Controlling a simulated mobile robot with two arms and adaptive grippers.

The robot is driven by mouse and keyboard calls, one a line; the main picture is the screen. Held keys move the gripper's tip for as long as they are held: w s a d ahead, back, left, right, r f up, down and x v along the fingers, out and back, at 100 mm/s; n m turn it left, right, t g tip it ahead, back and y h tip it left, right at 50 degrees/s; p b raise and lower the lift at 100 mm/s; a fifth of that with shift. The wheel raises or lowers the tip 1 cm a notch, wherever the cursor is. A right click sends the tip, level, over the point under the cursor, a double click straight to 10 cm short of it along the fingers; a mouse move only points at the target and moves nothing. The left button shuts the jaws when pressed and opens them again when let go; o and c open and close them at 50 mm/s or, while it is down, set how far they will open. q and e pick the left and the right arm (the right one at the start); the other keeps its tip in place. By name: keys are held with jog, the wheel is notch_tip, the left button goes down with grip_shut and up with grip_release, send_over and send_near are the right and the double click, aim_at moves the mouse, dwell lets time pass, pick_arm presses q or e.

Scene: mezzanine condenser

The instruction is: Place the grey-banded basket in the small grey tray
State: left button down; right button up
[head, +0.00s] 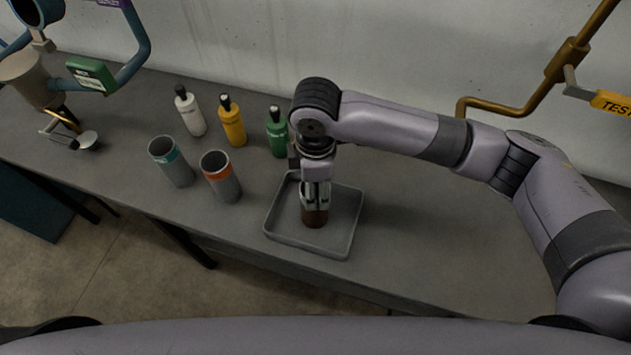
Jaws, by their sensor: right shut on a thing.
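The small grey tray (346,226) lies on the grey bench, a shallow square with rounded corners and a raised rim. My right gripper (315,198) points down over the inside of the tray and is shut on a small brown-bottomed thing, which I take for the grey-banded basket (314,217). Its upper part is hidden by the fingers, and I cannot make out its band. It looks upright within the tray's rim; I cannot tell whether it touches the tray floor. My left gripper is not in view.
A teal-banded cup (172,163) and an orange-banded cup (221,178) stand left of the tray. White (191,113), yellow (233,122) and green (278,133) bottles stand behind. Pipework with a green tag (92,74) is at far left. The bench right of the tray is clear.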

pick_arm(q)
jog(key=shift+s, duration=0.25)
pick_arm(e)
jog(key=o, duration=1.6)
jog(key=shift+f, duration=0.15)
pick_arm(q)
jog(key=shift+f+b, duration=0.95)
pick_arm(e)
notch_tip(320, 180, up, 12)
jog(key=shift+r, duration=0.15)
